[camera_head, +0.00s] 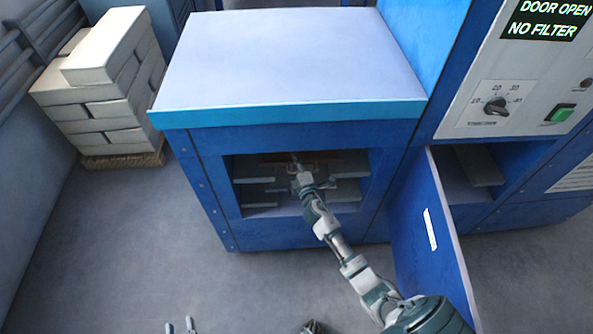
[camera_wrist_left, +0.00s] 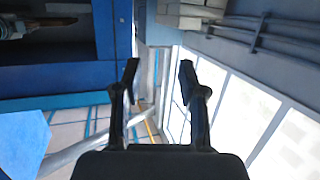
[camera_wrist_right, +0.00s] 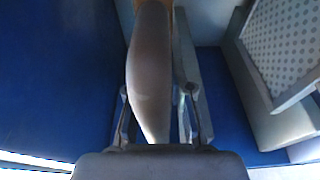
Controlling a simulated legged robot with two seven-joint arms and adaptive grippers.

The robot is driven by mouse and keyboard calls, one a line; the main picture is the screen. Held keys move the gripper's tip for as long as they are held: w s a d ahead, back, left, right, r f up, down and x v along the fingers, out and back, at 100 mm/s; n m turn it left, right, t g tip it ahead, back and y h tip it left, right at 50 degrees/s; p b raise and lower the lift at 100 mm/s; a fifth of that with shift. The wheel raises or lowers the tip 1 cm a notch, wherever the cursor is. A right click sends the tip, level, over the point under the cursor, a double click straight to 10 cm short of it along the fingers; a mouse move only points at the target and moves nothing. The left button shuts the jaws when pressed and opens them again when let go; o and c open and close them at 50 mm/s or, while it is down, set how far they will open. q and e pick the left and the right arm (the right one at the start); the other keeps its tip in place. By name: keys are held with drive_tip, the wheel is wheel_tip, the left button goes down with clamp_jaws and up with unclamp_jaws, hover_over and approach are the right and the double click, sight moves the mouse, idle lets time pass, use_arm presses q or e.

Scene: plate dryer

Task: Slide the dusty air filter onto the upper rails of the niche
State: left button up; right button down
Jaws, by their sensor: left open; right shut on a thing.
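The niche (camera_head: 232,190) is an open recess in the front of the blue cabinet, with light rails on both sides, such as an upper left rail (camera_head: 254,180). My right gripper (camera_head: 297,166) is inside it, near the top. In the right wrist view the right gripper (camera_wrist_right: 157,92) is shut on a long grey-brown rounded piece (camera_wrist_right: 150,60), apparently part of the dusty air filter. How the filter sits against the rails is hidden. My left gripper (camera_head: 180,326) is low, outside the cabinet; its fingers stand apart and empty in the left wrist view (camera_wrist_left: 160,75).
A blue door (camera_head: 428,235) stands open right of the niche. The panel above reads "DOOR OPEN NO FILTER" (camera_head: 548,20). A framed dotted panel (camera_wrist_right: 287,45) shows beside the right gripper. White blocks (camera_head: 105,85) are stacked at the left. The floor in front is clear.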

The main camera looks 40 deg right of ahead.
drive_tip(key=shift+w+d+b, duration=0.3)
drive_tip(key=shift+w+d, duration=0.4)
drive_tip(key=shift+w, duration=0.35)
use_arm(q)
wheel_tip(320, 180, up, 6)
drive_tip(key=d+t+h+b, duration=0.1)
drive_tip(key=t+b, duration=0.1)
drive_tip(key=t, duration=0.3)
drive_tip(key=shift+w+r, duration=0.2)
drive_tip(key=shift+w, duration=0.2)
use_arm(e)
drive_tip(key=shift+f, duration=1.15)
use_arm(q)
drive_tip(key=shift+d, duration=0.15)
use_arm(e)
drive_tip(key=shift+d, duration=0.1)
drive_tip(key=c, duration=1)
unclamp_jaws()
use_arm(q)
drive_tip(key=shift+d, duration=0.1)
use_arm(e)
drive_tip(key=shift+o, duration=0.2)
drive_tip(key=shift+f, duration=0.1)
use_arm(q)
drive_tip(key=shift+f, duration=0.1)
